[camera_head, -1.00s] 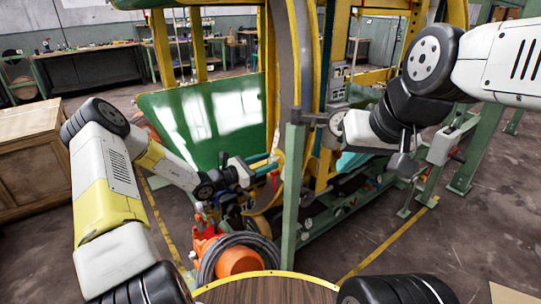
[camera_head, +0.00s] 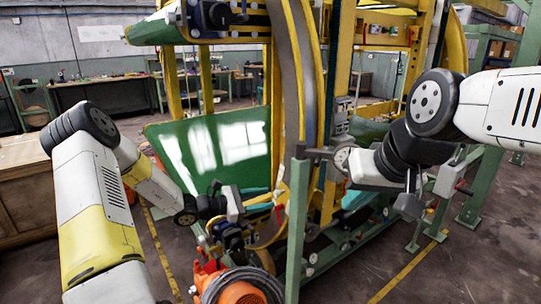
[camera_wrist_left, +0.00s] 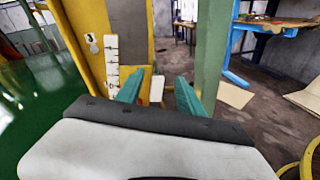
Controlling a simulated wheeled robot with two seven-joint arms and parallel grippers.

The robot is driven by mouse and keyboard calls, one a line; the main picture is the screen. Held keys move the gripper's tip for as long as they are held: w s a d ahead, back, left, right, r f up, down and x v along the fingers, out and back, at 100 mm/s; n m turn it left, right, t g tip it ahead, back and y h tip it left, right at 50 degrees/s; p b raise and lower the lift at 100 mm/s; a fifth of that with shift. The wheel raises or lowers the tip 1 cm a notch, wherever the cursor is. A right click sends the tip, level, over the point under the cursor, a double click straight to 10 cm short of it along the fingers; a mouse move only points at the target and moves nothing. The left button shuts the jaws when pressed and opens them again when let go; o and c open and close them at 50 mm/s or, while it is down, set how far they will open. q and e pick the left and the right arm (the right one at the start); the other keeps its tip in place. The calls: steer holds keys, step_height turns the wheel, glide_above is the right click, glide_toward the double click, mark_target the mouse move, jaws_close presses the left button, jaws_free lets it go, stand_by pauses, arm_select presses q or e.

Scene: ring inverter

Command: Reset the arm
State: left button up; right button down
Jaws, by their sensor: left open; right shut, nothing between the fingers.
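My left gripper (camera_head: 262,197) points right in the head view, in front of the large machine's green panel. In the left wrist view its two teal fingers (camera_wrist_left: 159,92) stand wide apart with nothing between them. A yellow post and a green post lie beyond them. My right arm (camera_head: 433,103) comes in from the right, bent, with its wrist (camera_head: 375,172) hanging by the machine's right side. Its fingers are hard to make out there and seem partly hidden; nothing is seen held. My left arm (camera_head: 92,195) is bent at the left.
The ring machine (camera_head: 298,75), with its curved yellow-edged ring, fills the middle. A green post (camera_head: 298,225) stands in front, close right of my left gripper. An orange motor (camera_head: 240,293) sits low in front. A wooden cabinet (camera_head: 22,205) is at the left. Floor at the right is mostly clear.

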arm_select(q)
steer(key=s+d+r+m+g+y, duration=0.1)
steer(key=s+r+m+g+y, duration=0.2)
steer(key=s+r+m, duration=0.4)
steer(key=s+r+m+g+y, duration=0.3)
steer(key=s+r+m, duration=0.15)
steer(key=s, duration=0.45)
steer(key=s+a+r+m+t+y, duration=0.5)
steer(key=s+a+r+m+y, duration=0.2)
steer(key=s+a, duration=0.4)
step_height(320, 180, up, 2)
steer(key=shift+s+r+m, duration=0.1)
steer(key=shift+s+m, duration=0.45)
steer(key=shift+s, duration=0.65)
